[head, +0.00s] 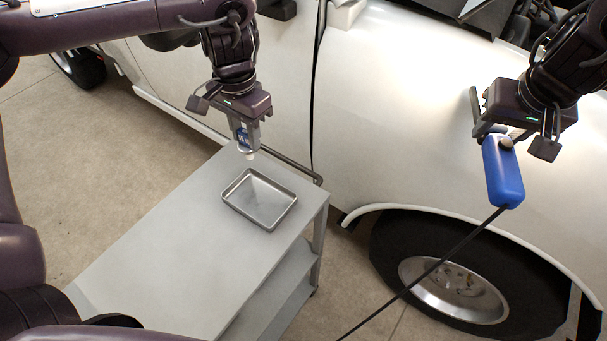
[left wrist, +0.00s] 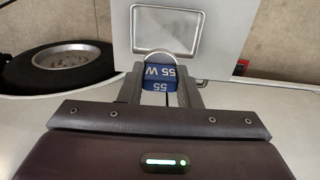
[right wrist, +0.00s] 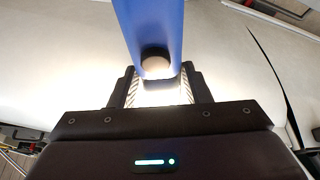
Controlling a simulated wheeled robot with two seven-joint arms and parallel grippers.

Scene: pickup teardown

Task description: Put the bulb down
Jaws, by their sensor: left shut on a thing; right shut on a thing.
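My left gripper (head: 245,136) is shut on the bulb (head: 243,139), a small piece with a blue band and a pale tip that points down. It hangs above the back end of the cart, just behind the metal tray. In the left wrist view the bulb (left wrist: 158,78) shows a blue label reading "55 W" between the fingers. The metal tray (head: 233,204) is shallow, rectangular and empty. In the right wrist view the blue body (right wrist: 150,25) rises between the fingers.
The grey cart (head: 165,240) has a clear top around the tray and a lower shelf. A white pickup (head: 400,110) stands close behind the cart, with its front wheel (head: 455,285) at the right. The concrete floor (head: 60,140) is open at the left.

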